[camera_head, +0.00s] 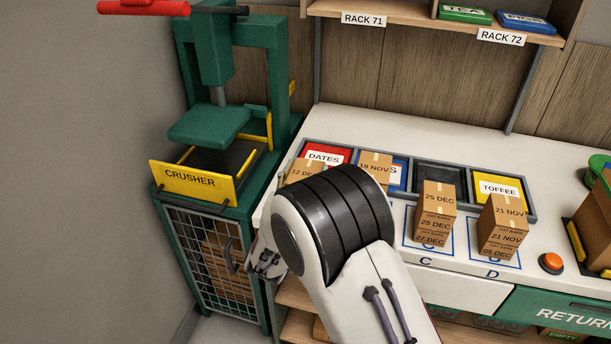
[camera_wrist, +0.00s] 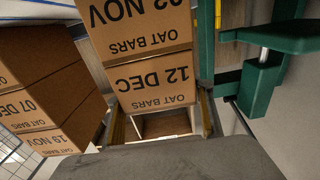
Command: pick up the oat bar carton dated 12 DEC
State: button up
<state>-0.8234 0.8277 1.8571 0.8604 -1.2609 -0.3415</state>
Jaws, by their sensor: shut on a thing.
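The oat bar carton dated 12 DEC (camera_wrist: 152,84) is a brown box, its lettering upside down in the wrist view. My gripper (camera_wrist: 162,119) is shut on it, with one finger along each side. A second oat bar carton, with a NOV date (camera_wrist: 137,30), sits directly against it in the same stack; I see no clear gap between them. In the head view the 12 DEC label (camera_head: 303,173) shows at the left end of the counter, just behind my arm. My arm hides the rest of that stack and most of the gripper there.
A neighbouring stack (camera_wrist: 42,95) stands close by, with 19 NOV and 07 DEC labels. Two more stacks stand at C (camera_head: 437,210) and D (camera_head: 503,222). The green crusher (camera_head: 207,178) is at left.

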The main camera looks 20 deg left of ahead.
aim_at(306, 172)
jog(key=shift+r, duration=0.15)
jog(key=shift+r, duration=4.85)
